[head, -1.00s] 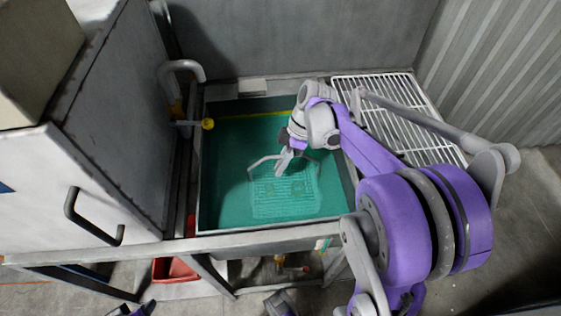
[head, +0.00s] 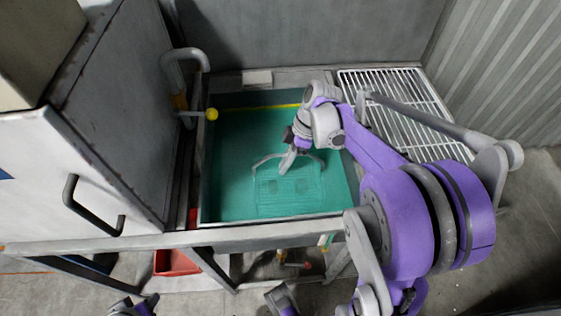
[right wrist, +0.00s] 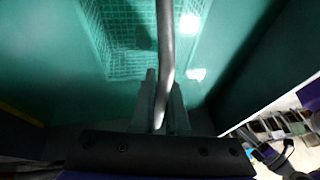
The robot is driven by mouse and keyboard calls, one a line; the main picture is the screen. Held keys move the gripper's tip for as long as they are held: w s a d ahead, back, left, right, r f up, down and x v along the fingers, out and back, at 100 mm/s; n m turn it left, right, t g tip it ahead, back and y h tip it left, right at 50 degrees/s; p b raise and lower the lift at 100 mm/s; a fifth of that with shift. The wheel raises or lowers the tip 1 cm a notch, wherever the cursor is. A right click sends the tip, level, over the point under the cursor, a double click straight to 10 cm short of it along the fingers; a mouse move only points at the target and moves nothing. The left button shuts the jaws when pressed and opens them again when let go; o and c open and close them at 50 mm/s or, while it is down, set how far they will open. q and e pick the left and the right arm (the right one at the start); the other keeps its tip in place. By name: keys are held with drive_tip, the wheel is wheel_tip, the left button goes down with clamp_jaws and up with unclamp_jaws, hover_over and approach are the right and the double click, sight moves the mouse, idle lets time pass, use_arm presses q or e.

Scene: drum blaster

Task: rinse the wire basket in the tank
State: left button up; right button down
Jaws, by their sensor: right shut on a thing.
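The tank (head: 203,200) holds green liquid. The wire basket (head: 285,192) is in the liquid near the tank's front, tinted green and seemingly under the surface. Its arched handle (head: 262,158) rises above it. My right gripper (head: 287,163) is over the basket, shut on the handle. In the right wrist view the handle (right wrist: 164,45) runs between the fingers of the gripper (right wrist: 160,105), with the basket's mesh (right wrist: 120,35) beyond.
A white wire rack (head: 415,105) lies right of the tank. A pipe (head: 185,54) and a yellow ball (head: 212,114) are at the tank's left. A grey cabinet with a handle (head: 70,200) stands further left. A red bin (head: 175,262) is below.

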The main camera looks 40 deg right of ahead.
drive_tip(key=shift+f, duration=0.15)
drive_tip(key=shift+f+b, duration=0.55)
drive_tip(key=shift+f, duration=0.15)
drive_tip(key=shift+r, duration=0.15)
idle(0.3)
drive_tip(key=shift+r+p, duration=0.75)
drive_tip(key=shift+r, duration=0.05)
drive_tip(key=shift+f, duration=0.2)
drive_tip(key=shift+f+b, duration=0.6)
drive_tip(key=shift+f, duration=0.15)
drive_tip(key=shift+r, duration=0.2)
idle(0.6)
drive_tip(key=shift+r+p, duration=0.75)
drive_tip(key=shift+p, duration=0.05)
drive_tip(key=shift+f, duration=0.25)
